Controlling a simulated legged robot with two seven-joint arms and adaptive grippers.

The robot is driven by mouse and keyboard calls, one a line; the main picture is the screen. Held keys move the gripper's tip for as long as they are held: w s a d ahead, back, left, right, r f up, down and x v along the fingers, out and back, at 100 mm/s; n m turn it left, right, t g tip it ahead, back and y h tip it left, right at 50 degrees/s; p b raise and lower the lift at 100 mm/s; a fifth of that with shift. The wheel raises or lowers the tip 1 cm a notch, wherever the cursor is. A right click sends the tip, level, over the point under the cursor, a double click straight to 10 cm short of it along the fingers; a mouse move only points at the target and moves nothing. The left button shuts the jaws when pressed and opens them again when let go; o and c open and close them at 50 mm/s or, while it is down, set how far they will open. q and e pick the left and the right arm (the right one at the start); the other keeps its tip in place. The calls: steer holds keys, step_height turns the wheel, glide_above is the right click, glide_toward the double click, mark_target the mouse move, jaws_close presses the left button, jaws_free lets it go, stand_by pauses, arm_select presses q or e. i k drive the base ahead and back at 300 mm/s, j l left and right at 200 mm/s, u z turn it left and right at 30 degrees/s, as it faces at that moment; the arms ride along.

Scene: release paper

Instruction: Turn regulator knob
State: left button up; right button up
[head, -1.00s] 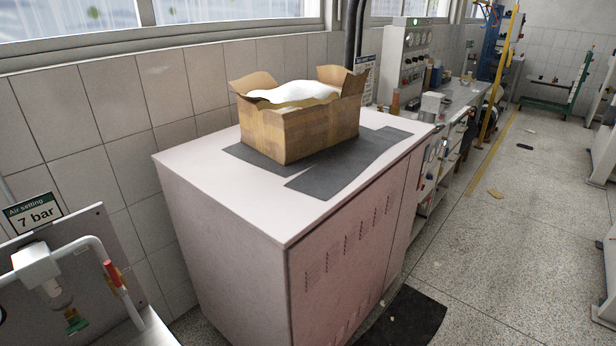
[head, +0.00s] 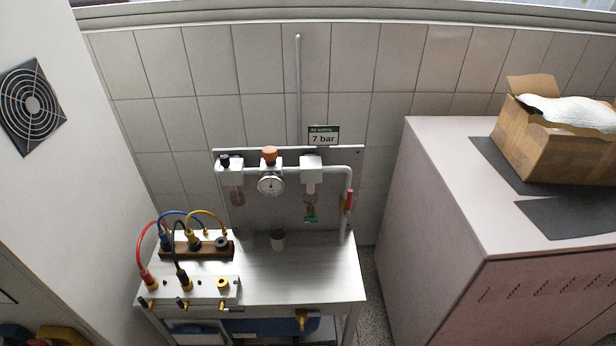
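The regulator knob (head: 269,154) is orange-brown and sits on top of the regulator, above a round white pressure gauge (head: 271,184). The regulator is on a grey panel (head: 290,212) against the tiled wall, above a small metal bench. A sign (head: 323,136) to the right of the knob reads "Air setting 7 bar". The gauge's needle is too small to read. Neither of my grippers shows in the head view.
A pinkish cabinet (head: 440,215) with an open cardboard box (head: 545,145) stands at right. A white cabinet (head: 60,190) is at left.

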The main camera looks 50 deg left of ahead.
mark_target(270, 153)
steer(key=k+u, duration=0.15)
steer(key=u, duration=1.5)
